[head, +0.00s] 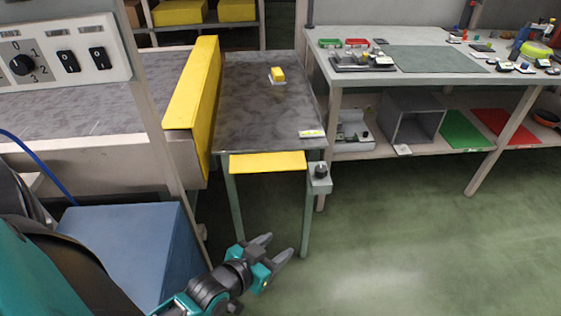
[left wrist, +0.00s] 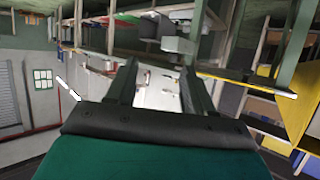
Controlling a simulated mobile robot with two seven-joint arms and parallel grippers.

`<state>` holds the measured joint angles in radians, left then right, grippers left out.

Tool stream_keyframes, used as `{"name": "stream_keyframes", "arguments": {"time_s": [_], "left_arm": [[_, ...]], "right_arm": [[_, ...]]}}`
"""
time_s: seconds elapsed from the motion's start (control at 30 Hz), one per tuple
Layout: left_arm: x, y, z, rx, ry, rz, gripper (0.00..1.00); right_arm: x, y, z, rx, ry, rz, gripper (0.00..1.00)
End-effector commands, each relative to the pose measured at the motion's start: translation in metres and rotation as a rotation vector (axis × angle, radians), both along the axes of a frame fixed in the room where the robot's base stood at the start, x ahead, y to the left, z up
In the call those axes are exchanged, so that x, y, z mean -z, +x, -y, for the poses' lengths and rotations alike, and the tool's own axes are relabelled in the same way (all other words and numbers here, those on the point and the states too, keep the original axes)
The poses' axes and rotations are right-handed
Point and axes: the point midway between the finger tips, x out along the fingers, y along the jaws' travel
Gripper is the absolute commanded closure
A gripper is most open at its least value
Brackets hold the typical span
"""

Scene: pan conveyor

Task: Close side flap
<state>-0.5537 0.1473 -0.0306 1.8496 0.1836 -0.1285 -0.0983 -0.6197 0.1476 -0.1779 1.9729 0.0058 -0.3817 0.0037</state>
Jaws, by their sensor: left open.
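A yellow flap (head: 267,162) sticks out from the front edge of the small grey-topped table (head: 262,118). A tall yellow panel (head: 195,95) stands between this table and the conveyor; I cannot tell which of the two is the side flap. My left gripper (head: 275,248) is open and empty, low in front of the table and below the yellow flap, apart from it. Its two fingers also show in the left wrist view (left wrist: 158,78), with nothing between them. My right gripper is in neither view.
A small box with a black knob (head: 320,178) sits at the table's front right corner. A blue box (head: 130,250) stands left of my gripper. A workbench (head: 410,85) with tools and a lower shelf is at the right. The green floor (head: 400,240) in front is clear.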

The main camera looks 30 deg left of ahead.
Motion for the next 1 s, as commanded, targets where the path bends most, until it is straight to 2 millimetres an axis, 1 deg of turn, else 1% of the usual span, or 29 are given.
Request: {"name": "stream_keyframes", "arguments": {"time_s": [0.03, 0.07, 0.1, 0.2, 0.3, 0.4, 0.47, 0.57, 0.67, 0.9, 1.0], "left_arm": [[0.027, 0.016, -0.032, -0.066, 0.000, 0.080, 0.48], [0.028, 0.023, -0.048, -0.102, -0.002, 0.124, 0.48], [0.028, 0.030, -0.068, -0.149, 0.000, 0.179, 0.48], [0.026, 0.039, -0.113, -0.256, 0.006, 0.292, 0.48], [0.022, 0.042, -0.144, -0.335, 0.015, 0.366, 0.48], [0.019, 0.042, -0.160, -0.379, 0.021, 0.404, 0.48], [0.017, 0.044, -0.164, -0.390, 0.022, 0.414, 0.48], [0.016, 0.052, -0.168, -0.392, 0.024, 0.418, 0.48], [0.016, 0.067, -0.172, -0.391, 0.022, 0.418, 0.48], [0.017, 0.115, -0.187, -0.390, 0.021, 0.417, 0.48], [0.017, 0.133, -0.193, -0.389, 0.023, 0.416, 0.48]], "right_arm": [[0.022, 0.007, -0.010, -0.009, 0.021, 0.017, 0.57], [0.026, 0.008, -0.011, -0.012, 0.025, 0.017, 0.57], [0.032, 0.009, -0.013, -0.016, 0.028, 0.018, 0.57], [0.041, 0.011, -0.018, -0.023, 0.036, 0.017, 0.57], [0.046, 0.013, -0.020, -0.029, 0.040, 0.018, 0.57], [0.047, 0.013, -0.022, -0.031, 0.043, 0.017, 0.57], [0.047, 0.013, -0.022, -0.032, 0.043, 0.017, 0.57], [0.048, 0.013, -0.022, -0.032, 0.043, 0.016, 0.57], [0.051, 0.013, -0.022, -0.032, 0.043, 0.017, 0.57], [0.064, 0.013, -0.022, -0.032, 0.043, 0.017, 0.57], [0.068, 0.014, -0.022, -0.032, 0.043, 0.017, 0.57]]}}
